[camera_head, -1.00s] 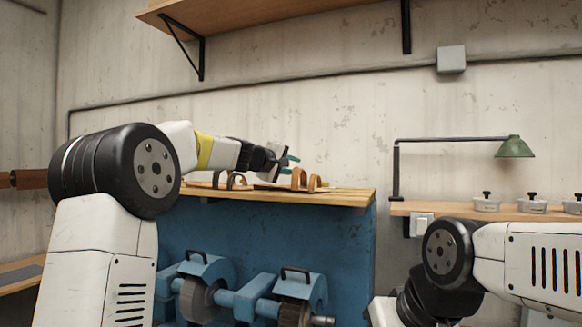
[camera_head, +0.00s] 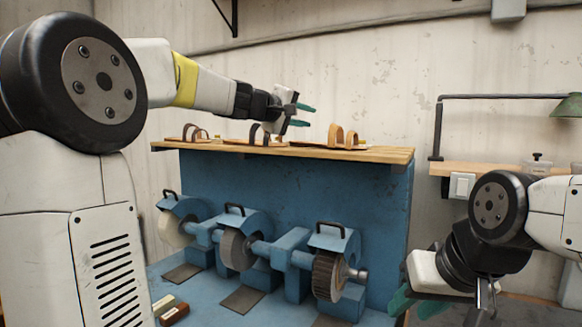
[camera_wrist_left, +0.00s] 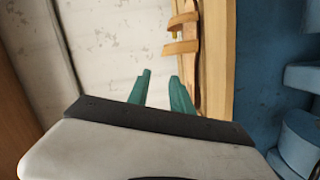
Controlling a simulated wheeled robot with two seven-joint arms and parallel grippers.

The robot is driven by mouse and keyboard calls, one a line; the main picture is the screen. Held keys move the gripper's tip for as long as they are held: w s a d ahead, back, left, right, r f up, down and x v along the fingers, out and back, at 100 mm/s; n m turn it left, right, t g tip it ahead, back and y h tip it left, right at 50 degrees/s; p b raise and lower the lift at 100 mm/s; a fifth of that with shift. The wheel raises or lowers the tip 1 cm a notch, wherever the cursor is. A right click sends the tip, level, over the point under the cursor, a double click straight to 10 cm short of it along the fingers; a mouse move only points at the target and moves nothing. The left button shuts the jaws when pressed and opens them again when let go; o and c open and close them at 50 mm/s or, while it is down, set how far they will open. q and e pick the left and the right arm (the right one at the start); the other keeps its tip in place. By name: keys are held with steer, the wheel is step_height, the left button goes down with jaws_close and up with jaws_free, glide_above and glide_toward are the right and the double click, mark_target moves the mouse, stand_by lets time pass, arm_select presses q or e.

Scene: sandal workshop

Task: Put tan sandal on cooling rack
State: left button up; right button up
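A tan sandal (camera_head: 343,136) with two upright strap loops lies at the right on a wooden plank top above a blue machine. Tan straps and part of its sole show in the left wrist view (camera_wrist_left: 182,47). My left gripper (camera_head: 301,115) is open and empty, just above the plank top and left of the tan sandal. Its green fingertips (camera_wrist_left: 160,85) are apart in the left wrist view, with nothing between them. My right gripper (camera_head: 415,304) hangs low at the right, its green fingers apart. I cannot single out a cooling rack for certain; the slatted plank top (camera_head: 385,154) holds the sandals.
Two more sandals lie left of it, one with dark straps (camera_head: 258,132) and one with brown straps (camera_head: 200,132). Blue grinders (camera_head: 240,245) stand below the plank top. A side shelf (camera_head: 480,168) with lidded tubs and a lamp is at the right.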

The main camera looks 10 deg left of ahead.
arm_select(q)
steer(key=s+a+f+m+g+y, duration=0.2)
steer(key=s+a+f, duration=0.1)
steer(key=s+f, duration=0.7)
steer(key=s+a+f+m+g+y, duration=0.2)
steer(key=s+a+f+m+g, duration=0.1)
steer(key=s+f, duration=0.7)
steer(key=s+a+f+m+g+y, duration=0.2)
steer(key=s+f, duration=0.8)
steer(key=s, duration=0.5)
steer(key=shift+a+m+g+y, duration=0.4)
steer(key=shift+m, duration=0.1)
steer(key=shift+d, duration=0.1)
